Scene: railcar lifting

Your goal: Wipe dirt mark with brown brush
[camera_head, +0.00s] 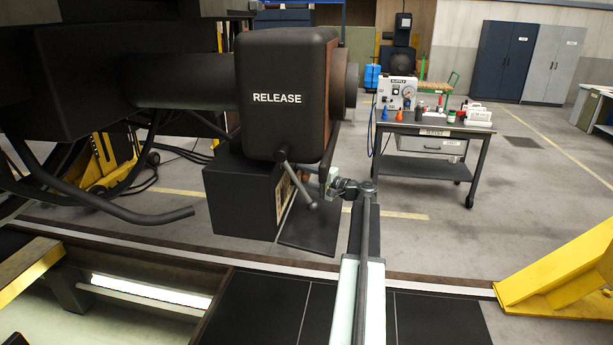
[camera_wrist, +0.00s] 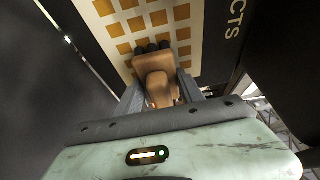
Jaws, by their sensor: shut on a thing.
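The brown brush (camera_wrist: 157,72) is between the two fingers of my gripper (camera_wrist: 160,92) in the wrist view. The gripper is shut on it. Its dark bristles point at a cream panel (camera_wrist: 108,24) with orange squares; I cannot tell whether they touch it. In the head view my gripper (camera_head: 332,184) is beside the black box (camera_head: 240,195) under the RELEASE housing. The panel (camera_head: 284,196) shows there as a narrow strip on the box's right side. The brush is not clear in the head view. I cannot make out a dirt mark; the brush hides part of the panel.
The RELEASE housing (camera_head: 287,85) with a small lever (camera_head: 297,180) hangs just above and left of my gripper. A work cart (camera_head: 430,130) with several items stands at the back right. A yellow stand (camera_head: 560,275) is at right. Open floor lies between them.

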